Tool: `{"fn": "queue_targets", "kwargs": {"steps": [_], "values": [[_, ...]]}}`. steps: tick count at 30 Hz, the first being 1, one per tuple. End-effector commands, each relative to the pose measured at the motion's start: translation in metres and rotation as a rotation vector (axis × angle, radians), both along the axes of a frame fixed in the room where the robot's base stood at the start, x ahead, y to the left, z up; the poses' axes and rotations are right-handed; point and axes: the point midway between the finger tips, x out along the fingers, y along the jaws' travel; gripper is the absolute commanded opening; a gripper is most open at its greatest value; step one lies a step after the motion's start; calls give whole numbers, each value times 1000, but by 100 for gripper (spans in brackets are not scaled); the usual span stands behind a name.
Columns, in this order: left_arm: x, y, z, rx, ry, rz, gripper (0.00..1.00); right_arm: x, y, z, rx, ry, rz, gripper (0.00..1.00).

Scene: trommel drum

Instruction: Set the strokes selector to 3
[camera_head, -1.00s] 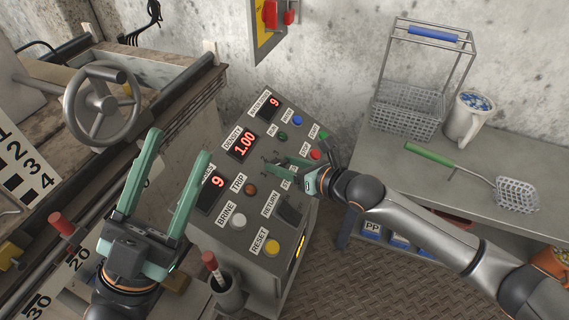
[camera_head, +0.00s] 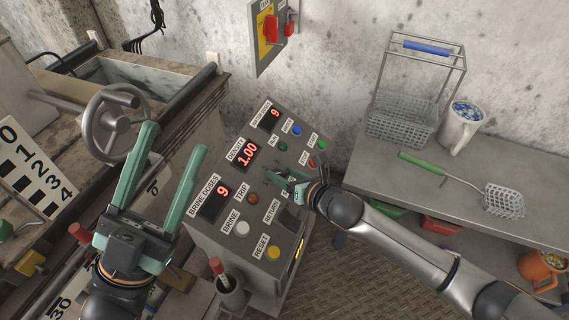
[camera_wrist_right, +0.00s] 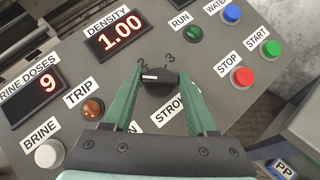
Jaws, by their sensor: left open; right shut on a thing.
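The strokes selector (camera_wrist_right: 159,80) is a black knob on the sloped grey control panel (camera_wrist_right: 225,105). In the right wrist view its white mark points left, below the printed 2; the 3 stands above the knob, right of the 2. Other scale marks may be hidden by the fingers. My right gripper (camera_wrist_right: 162,84) has its green fingers on both sides of the knob and is shut on it; part of the STROKES label is covered. In the head view my right gripper (camera_head: 277,179) hides most of the knob. My left gripper (camera_head: 174,138) is open and empty, left of the panel.
Near the knob are a red STOP button (camera_wrist_right: 242,76), green START button (camera_wrist_right: 272,48), green RUN button (camera_wrist_right: 193,34) and brown TRIP button (camera_wrist_right: 92,108). A handwheel (camera_head: 115,122) stands left. A shelf (camera_head: 450,165) with a basket and mug stands right.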

Motion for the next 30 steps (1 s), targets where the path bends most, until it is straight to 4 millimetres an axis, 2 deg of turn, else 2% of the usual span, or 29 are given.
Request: {"fn": "queue_targets", "kwargs": {"steps": [1, 12, 13, 15, 19, 24, 30], "values": [[-1, 1, 16, 6, -10, 7, 57, -1, 1, 6, 6, 20, -31, 2], [0, 7, 49, 20, -30, 64, 57, -1, 3, 5, 45, 111, -222, 2], [12, 10, 37, 18, 39, 82, 57, -1, 3, 4, 46, 119, -237, 2], [38, 14, -2, 24, 222, 116, 57, -2, 4, 5, 55, 134, -269, 2], [61, 19, -50, 29, 449, 150, 57, -1, 4, 5, 67, 162, -328, 2], [72, 23, -109, 40, 695, 181, 57, -1, 4, 4, 79, 195, -395, 2], [70, 25, -160, 52, 903, 201, 57, -1, 4, 3, 90, 222, -450, 2]]}}
